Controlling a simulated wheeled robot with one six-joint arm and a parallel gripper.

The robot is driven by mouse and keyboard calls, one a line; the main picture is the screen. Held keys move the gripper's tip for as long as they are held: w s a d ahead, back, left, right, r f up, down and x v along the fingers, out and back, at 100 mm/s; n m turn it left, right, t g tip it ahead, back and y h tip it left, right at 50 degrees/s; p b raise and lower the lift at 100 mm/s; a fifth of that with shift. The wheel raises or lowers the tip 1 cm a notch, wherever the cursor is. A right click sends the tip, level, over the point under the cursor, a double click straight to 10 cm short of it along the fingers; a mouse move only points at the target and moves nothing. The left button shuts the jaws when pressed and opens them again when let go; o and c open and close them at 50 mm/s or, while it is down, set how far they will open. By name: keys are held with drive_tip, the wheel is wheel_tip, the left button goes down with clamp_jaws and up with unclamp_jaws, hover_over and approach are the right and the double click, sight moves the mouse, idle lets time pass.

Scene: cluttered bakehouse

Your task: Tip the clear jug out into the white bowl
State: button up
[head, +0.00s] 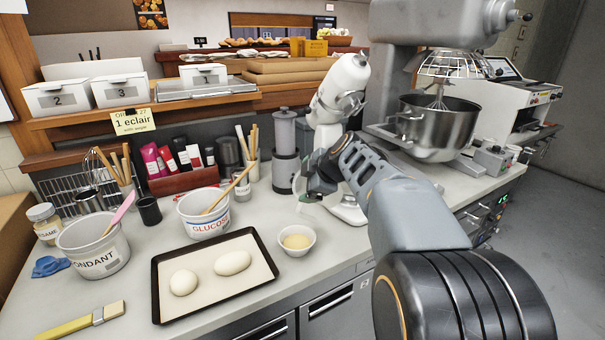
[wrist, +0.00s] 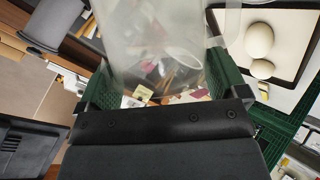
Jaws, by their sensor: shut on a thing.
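The white bowl (head: 297,251) stands on the counter to the right of the baking tray, with something pale yellow in it. My gripper (head: 317,181) is above and slightly behind the bowl in the head view. In the wrist view its two green fingers (wrist: 162,82) are shut on the clear jug (wrist: 140,40). The jug is see-through, with blurred things showing through its wall. In the head view the jug is mostly lost behind the gripper and against the pale background. I cannot tell its tilt or how much it holds.
A dark tray (head: 163,302) with two dough pieces lies left of the bowl. The glucose tub (head: 204,226) and fondant tub (head: 97,263) stand farther left. A white stand mixer (head: 335,100) is close behind my gripper. A large steel mixer (head: 437,125) stands to the right.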

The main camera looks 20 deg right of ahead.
drive_tip(key=shift+w+d+r+m+y+p, duration=0.1)
drive_tip(key=shift+d+r+m+y+p, duration=0.35)
drive_tip(key=shift+r+p, duration=0.35)
drive_tip(key=f+m+y+p, duration=0.1)
drive_tip(key=y+p, duration=0.1)
drive_tip(key=p, duration=0.1)
drive_tip(key=shift+d+f, duration=0.1)
drive_tip(key=shift+d, duration=0.1)
drive_tip(key=m+y+p, duration=0.1)
drive_tip(key=p, duration=0.2)
drive_tip(key=shift+w+d+f, duration=0.1)
drive_tip(key=shift+d+f, duration=0.05)
drive_tip(key=shift+f, duration=0.05)
drive_tip(key=shift+f+y+b, duration=0.45)
drive_tip(key=shift+f+b, duration=0.4)
drive_tip(key=shift+b, duration=0.3)
drive_tip(key=f+y+b, duration=0.1)
drive_tip(key=b, duration=0.1)
drive_tip(key=f+m+y+b, duration=0.1)
drive_tip(key=b, duration=0.1)
drive_tip(key=f+m+b, duration=0.1)
drive_tip(key=b, duration=0.1)
drive_tip(key=shift+d+y, duration=0.25)
drive_tip(key=shift+y, duration=0.15)
drive_tip(key=shift+r+p, duration=0.75)
drive_tip(key=shift+r, duration=1.85)
